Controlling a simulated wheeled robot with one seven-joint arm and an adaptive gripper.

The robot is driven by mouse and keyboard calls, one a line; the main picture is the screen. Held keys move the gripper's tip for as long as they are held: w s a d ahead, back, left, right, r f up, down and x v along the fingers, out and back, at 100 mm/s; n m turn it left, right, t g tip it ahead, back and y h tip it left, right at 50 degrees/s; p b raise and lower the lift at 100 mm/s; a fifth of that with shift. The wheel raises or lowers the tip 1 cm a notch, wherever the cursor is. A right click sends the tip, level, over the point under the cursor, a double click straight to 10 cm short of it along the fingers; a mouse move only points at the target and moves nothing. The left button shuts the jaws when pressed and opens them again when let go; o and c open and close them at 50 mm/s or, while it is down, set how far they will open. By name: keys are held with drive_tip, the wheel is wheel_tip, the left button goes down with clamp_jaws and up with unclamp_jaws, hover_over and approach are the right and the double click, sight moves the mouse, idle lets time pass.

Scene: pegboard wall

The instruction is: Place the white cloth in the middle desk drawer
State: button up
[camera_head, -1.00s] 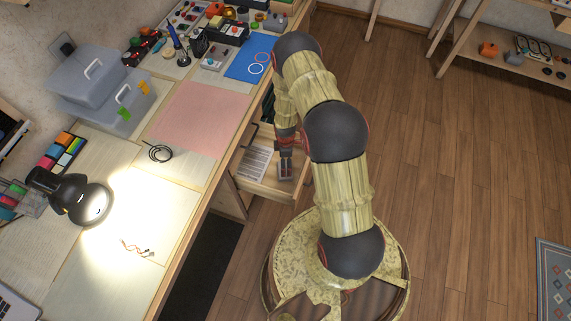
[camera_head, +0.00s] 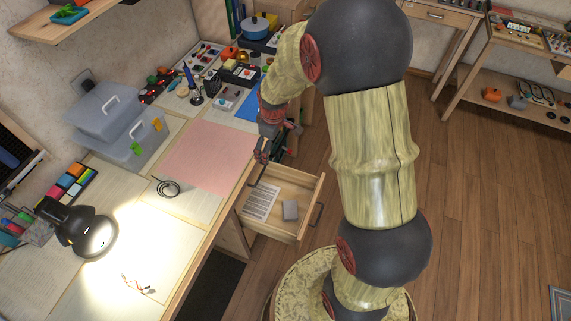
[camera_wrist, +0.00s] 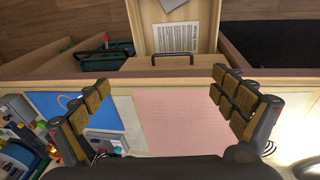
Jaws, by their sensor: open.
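An open desk drawer (camera_head: 291,186) sticks out from the desk front, and it also shows in the wrist view (camera_wrist: 153,37). My gripper (camera_head: 262,152) is beyond the drawer, over the desk's front edge. In the wrist view my gripper (camera_wrist: 162,82) has its fingers wide apart with nothing between them.
A dark green item (camera_wrist: 117,60) sits beside the drawer in the wrist view. The wooden floor at right is largely clear.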

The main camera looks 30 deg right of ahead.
drive_tip(key=s+a+r+m+t, duration=0.1)
drive_tip(key=s+a+r, duration=0.15)
drive_tip(key=r, duration=0.45)
drive_tip(key=s+a+r+m, duration=0.1)
drive_tip(key=s+r, duration=0.2)
drive_tip(key=r, duration=0.3)
drive_tip(key=s+a+r+m+t, duration=0.1)
drive_tip(key=s+a+r+m, duration=0.1)
drive_tip(key=s+r, duration=0.4)
drive_tip(key=s+a+r+m+t, duration=0.1)
drive_tip(key=s+a+r+m, duration=0.2)
drive_tip(key=s, duration=1)
wheel_tip(320, 180, up, 3)
drive_tip(key=shift+s+a+r, duration=0.2)
drive_tip(key=shift+s+a, duration=0.05)
drive_tip(key=shift+a, duration=0.1)
